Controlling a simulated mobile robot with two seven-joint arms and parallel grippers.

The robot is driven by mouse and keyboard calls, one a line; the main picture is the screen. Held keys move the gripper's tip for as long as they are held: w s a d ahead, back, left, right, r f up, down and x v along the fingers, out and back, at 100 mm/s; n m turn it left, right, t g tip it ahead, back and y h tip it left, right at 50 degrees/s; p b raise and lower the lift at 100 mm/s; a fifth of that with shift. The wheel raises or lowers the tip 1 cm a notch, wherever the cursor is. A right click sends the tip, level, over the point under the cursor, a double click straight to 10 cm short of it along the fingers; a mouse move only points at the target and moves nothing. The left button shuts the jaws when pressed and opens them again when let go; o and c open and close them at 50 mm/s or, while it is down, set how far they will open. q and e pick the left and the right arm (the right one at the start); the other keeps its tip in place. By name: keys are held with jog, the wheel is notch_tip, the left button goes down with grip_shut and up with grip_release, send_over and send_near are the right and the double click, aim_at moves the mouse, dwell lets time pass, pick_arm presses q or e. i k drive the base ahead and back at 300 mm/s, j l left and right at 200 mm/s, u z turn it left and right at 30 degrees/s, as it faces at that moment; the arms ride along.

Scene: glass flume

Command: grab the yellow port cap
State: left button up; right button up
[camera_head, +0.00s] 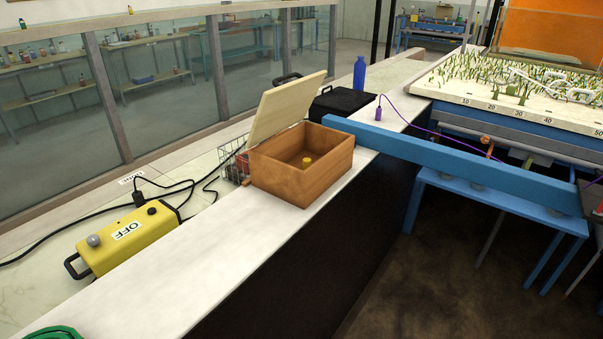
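A small yellow port cap (307,161) lies inside an open wooden box (290,181), near the back of its floor. The box sits on the pale ledge, with its light wooden lid (285,109) tilted up along the left side. The box's walls stand around the cap and nothing covers it from above. Neither of my grippers shows in the head view.
A blue beam (450,165) runs right from beside the box. A wire basket (236,167), a black case (341,103) and a blue bottle (359,74) stand near the box. A yellow unit marked OFF (128,238) and black cables lie left. The ledge in front of the box is clear.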

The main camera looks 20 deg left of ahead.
aim_at(307, 161)
jog(key=k+u, duration=0.15)
jog(key=u, duration=1)
jog(key=l+u, duration=0.1)
jog(key=u, duration=0.25)
jog(key=l+u, duration=0.1)
jog(key=u, duration=0.3)
jog(key=l+u, duration=0.1)
jog(key=u, duration=0.25)
jog(key=k+l, duration=0.1)
jog(key=l, duration=0.85)
jog(key=k+l, duration=0.15)
jog(key=l, duration=0.3)
jog(key=k+l, duration=0.1)
jog(key=l, duration=0.35)
